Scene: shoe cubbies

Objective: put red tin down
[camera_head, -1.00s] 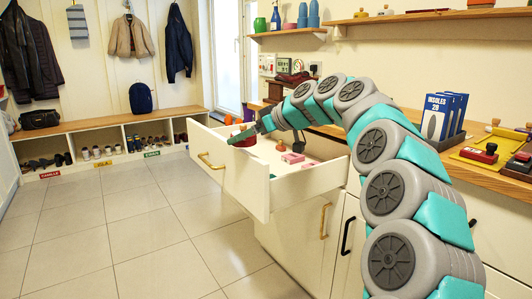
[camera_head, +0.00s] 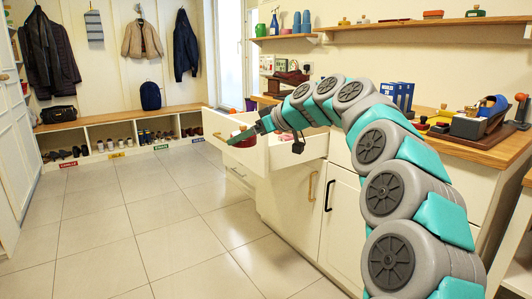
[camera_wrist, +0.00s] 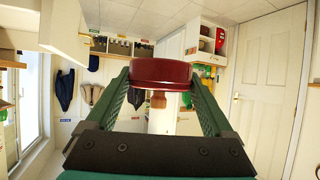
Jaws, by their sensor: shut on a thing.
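The red tin (camera_wrist: 160,72) is a round, dark red, shallow thing between the two green fingers of my gripper (camera_wrist: 160,84) in the wrist view. The fingers press on its left and right sides, and a small brown knob shows below it. In the head view my gripper (camera_head: 258,131) is at the far end of my arm, with the tin (camera_head: 243,141) partly hidden by it. In that picture they overlap the open white drawer (camera_head: 225,124). I cannot tell how high the tin is above the drawer.
The counter (camera_head: 480,150) at right holds a dark tray (camera_head: 475,126) and blue boxes (camera_head: 397,95). Wall shelves (camera_head: 430,21) hang above it. A shoe bench (camera_head: 110,122) with cubbies stands at the back. The tiled floor (camera_head: 150,210) is clear.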

